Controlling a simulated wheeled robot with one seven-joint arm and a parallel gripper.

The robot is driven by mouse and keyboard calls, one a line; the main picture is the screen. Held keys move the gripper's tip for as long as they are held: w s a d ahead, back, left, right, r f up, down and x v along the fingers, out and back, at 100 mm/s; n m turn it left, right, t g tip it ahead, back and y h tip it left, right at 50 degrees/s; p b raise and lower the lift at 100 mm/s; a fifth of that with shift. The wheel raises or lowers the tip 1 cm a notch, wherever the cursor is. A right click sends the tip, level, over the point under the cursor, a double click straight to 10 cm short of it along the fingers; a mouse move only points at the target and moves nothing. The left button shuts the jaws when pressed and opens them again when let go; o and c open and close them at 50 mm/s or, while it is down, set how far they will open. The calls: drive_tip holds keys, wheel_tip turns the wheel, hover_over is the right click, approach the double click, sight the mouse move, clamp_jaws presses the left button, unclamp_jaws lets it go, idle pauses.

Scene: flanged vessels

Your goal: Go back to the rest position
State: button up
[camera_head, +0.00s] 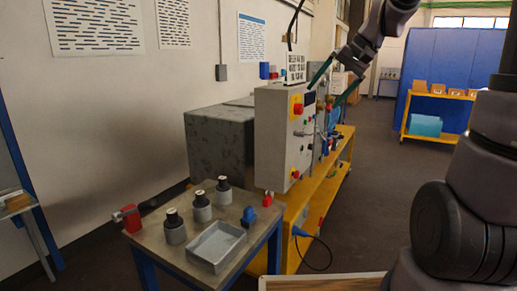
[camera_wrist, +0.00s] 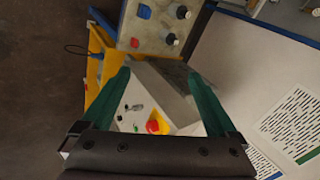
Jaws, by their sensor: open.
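My gripper (camera_head: 322,96) is raised in the upper middle of the head view, in front of the grey control box (camera_head: 272,138). Its two green fingers are spread apart with nothing between them. In the wrist view my gripper (camera_wrist: 158,73) also shows open and empty. The control box's panel, with a red and yellow button (camera_wrist: 157,122), shows beyond and between the fingers. I cannot tell the exact gap between the fingers and the box.
A table (camera_head: 150,240) at the lower left holds several grey vessels with black tops (camera_head: 201,207), a grey tray (camera_head: 216,246), a red part (camera_head: 129,217) and a blue part (camera_head: 248,216). A yellow bench (camera_head: 318,190) stands by the box. Open floor (camera_head: 375,170) lies right of it.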

drive_tip(key=s+d+t+h, duration=0.1)
drive_tip(key=s+d+h, duration=0.1)
drive_tip(key=s, duration=0.7)
drive_tip(key=s+d+r+m+t+h, duration=0.1)
drive_tip(key=s+d, duration=0.3)
drive_tip(key=s, duration=0.4)
drive_tip(key=shift+s+t+h, duration=0.4)
drive_tip(key=shift+t+h, duration=0.2)
drive_tip(key=shift+t, duration=0.1)
drive_tip(key=shift+r, duration=0.1)
